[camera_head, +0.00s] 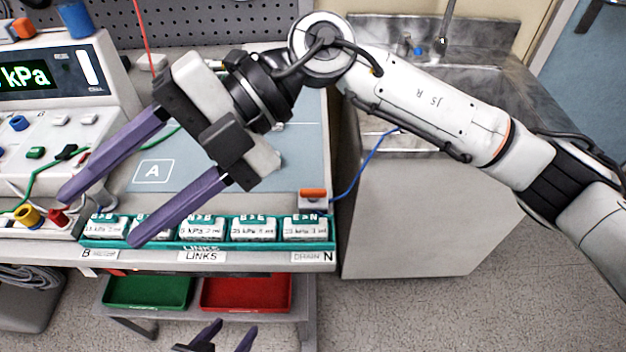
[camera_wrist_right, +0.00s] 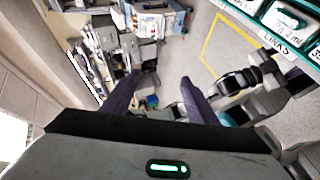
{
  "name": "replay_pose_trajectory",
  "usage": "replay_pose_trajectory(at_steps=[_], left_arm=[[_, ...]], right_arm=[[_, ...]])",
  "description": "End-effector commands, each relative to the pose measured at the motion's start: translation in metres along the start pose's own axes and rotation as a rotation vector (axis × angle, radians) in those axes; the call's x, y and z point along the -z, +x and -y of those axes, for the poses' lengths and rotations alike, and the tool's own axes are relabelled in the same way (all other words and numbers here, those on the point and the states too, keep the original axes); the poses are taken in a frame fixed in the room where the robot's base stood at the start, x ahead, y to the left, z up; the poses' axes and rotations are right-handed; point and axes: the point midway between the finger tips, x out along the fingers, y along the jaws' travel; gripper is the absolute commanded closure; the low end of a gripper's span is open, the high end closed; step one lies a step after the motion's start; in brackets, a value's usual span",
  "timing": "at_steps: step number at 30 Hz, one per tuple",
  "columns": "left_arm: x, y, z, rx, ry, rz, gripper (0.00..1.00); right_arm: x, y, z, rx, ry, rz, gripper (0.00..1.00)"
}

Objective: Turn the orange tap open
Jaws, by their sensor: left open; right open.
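An orange bar-shaped handle (camera_head: 313,193), which looks like the orange tap, lies crosswise on a small pale base at the right front edge of the bench panel. A blue tube runs from beside it. My right gripper (camera_head: 102,218) is open and empty over the left front of the bench, well left of the handle, with its purple fingers pointing down-left. Its open fingers also show in the right wrist view (camera_wrist_right: 165,85), with nothing between them. My left gripper (camera_head: 232,329) is open at the bottom edge of the head view, below the bench front. Most of it is cut off.
A teal rack (camera_head: 160,243) of labelled link blocks lines the bench front. A kPa gauge unit (camera_head: 60,70) and coloured sockets stand at left. Green (camera_head: 148,291) and red (camera_head: 245,293) trays sit below. A metal sink (camera_head: 480,85) is at right.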

Motion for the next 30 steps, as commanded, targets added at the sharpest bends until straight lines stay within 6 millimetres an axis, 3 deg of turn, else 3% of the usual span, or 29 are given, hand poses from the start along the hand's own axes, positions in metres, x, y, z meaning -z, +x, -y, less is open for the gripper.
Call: replay_pose_trajectory(at_steps=[1, 3, 6, 9, 13, 17, 30], left_arm=[[0.000, 0.002, 0.000, 0.000, 0.001, -0.003, 0.45], [0.001, 0.003, 0.001, 0.000, 0.001, -0.005, 0.45], [0.001, 0.004, 0.001, 0.001, 0.001, -0.007, 0.45], [0.001, 0.004, 0.001, 0.001, 0.001, -0.007, 0.45], [0.000, 0.005, 0.001, 0.001, 0.001, -0.006, 0.45], [0.001, 0.004, 0.001, 0.001, 0.001, -0.006, 0.45], [0.002, -0.003, 0.000, 0.001, -0.001, 0.003, 0.45]], right_arm=[[-0.013, -0.013, 0.027, 0.204, -0.004, 0.047, 0.47], [-0.029, -0.043, 0.062, 0.456, 0.026, 0.121, 0.47], [-0.047, -0.099, 0.092, 0.746, 0.090, 0.250, 0.47], [-0.055, -0.150, 0.104, 0.942, 0.157, 0.369, 0.47], [-0.057, -0.189, 0.107, 1.070, 0.216, 0.463, 0.47], [-0.058, -0.197, 0.115, 1.105, 0.234, 0.486, 0.47], [-0.077, -0.168, 0.181, 1.101, 0.232, 0.481, 0.47]])
